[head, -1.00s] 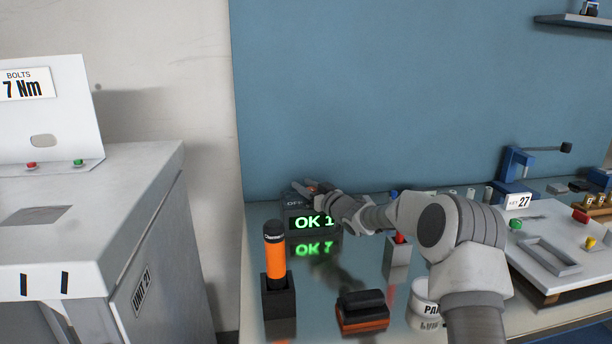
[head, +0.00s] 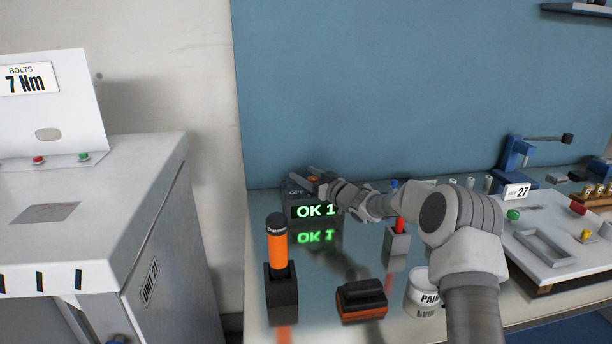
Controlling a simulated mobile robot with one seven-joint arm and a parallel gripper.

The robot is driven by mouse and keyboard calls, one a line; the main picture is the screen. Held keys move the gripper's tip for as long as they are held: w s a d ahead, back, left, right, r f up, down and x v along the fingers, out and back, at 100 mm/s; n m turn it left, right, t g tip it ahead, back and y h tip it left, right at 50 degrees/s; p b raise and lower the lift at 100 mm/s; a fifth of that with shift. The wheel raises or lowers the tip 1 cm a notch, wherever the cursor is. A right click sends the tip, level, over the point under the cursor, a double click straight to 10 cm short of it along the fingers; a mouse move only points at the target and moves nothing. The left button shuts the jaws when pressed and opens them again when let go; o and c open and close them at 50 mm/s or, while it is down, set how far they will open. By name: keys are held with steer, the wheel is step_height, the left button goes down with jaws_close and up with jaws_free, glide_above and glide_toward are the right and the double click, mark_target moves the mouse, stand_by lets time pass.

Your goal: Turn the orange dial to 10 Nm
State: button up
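The orange dial (head: 312,180) shows as a small orange patch on top of a dark box at the back left of the bench, and most of it is hidden by my gripper. The box's front has a green lit display (head: 316,211) reading "OK 1", its right end close to my arm. A partly covered label starting "OFF" (head: 296,191) is on the box's top. My gripper (head: 312,175) is at the dial, with its fingers reaching over the box top. Whether the fingers touch or grip the dial is too small to tell.
An orange and black tool (head: 278,250) stands upright in a black holder at the front left. A black and orange block (head: 361,300), a white paint pot (head: 422,290) and a red-topped holder (head: 396,240) stand on the bench. A "BOLTS 7 Nm" sign (head: 26,79) is at left.

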steer(key=v, duration=1.7)
steer(key=shift+s+p, duration=0.2)
steer(key=shift+p, duration=0.15)
steer(key=shift+f, duration=0.1)
